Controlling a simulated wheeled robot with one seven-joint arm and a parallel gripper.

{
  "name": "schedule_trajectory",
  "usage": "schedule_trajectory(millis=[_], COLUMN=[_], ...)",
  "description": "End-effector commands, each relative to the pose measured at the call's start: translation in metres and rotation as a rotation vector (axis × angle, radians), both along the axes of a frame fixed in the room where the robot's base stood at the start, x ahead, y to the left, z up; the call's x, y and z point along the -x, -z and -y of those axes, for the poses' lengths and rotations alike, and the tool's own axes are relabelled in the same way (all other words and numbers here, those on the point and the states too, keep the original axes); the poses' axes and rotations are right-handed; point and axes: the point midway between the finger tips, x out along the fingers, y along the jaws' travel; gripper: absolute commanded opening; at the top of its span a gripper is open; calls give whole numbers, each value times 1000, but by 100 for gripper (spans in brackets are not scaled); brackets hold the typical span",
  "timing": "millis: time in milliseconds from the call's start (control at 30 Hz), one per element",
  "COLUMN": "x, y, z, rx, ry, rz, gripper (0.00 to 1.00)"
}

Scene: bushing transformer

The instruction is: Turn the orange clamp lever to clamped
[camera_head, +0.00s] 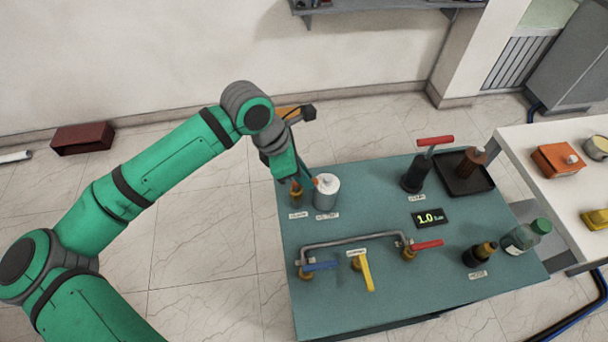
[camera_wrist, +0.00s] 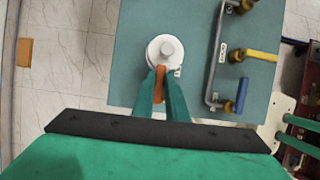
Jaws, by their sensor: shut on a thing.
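The orange clamp lever (camera_wrist: 160,82) shows in the wrist view as an orange strip between my two green fingers, beside the white canister (camera_wrist: 165,50). My gripper (camera_wrist: 160,78) is shut on it. In the head view my gripper (camera_head: 303,178) reaches down to the far left corner of the teal table, next to the white canister (camera_head: 326,192). There only small orange parts of the clamp lever (camera_head: 296,185) show by the fingers. The fingers hide most of the lever, and its exact angle cannot be told.
The teal table (camera_head: 370,205) also carries a grey pipe (camera_head: 345,240) with blue (camera_head: 321,266), yellow (camera_head: 367,273) and red (camera_head: 427,245) levers. A display (camera_head: 429,218) reads 1.0. A red-handled pump (camera_head: 416,172) and black tray (camera_head: 462,180) stand at the back right. A green-capped jar (camera_head: 526,237) is at the right.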

Motion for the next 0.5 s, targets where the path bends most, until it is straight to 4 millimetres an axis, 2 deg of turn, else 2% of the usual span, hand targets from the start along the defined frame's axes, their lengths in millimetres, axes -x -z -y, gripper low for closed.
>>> schedule_trajectory(millis=[33, 67, 133, 500], x=[0, 0, 0, 0], y=[0, -1, 0, -4], z=[-1, -1, 0, -2], rx=[-1, -1, -1, -1], ry=[-1, -1, -1, -1], rz=[0, 0, 0, -1], gripper=[0, 15, 31, 31])
